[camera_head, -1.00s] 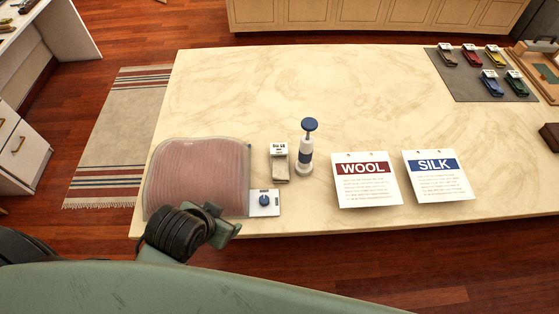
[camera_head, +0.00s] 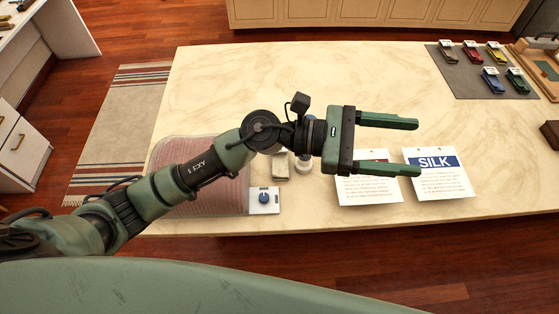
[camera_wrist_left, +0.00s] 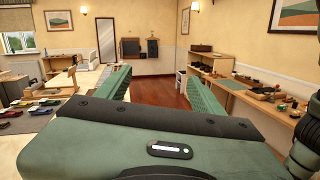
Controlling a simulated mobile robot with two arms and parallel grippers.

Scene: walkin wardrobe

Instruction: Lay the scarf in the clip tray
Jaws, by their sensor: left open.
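My left gripper (camera_head: 416,146) is open and empty, reaching right above the table near the white signs; its two fingers also frame the wrist view (camera_wrist_left: 160,90). Several small folded bundles with white tags, brown, red (camera_head: 471,55), yellow, blue and green, lie on a grey mat (camera_head: 447,78) at the far right. A beige tagged bundle (camera_head: 279,167) lies near the front edge, partly behind my arm. I cannot tell which is the scarf. A wooden tray (camera_head: 543,88) with green inside, perhaps the clip tray, is cut by the right picture edge. My right gripper is not in view.
The SILK sign (camera_head: 437,180) and the partly covered WOOL sign (camera_head: 366,192) lie on the marble table (camera_head: 260,80). A pink covered pad (camera_head: 225,190) and blue-knob plate (camera_head: 263,200) are at left. A dark block (camera_head: 551,133) is at right. The table's far middle is clear.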

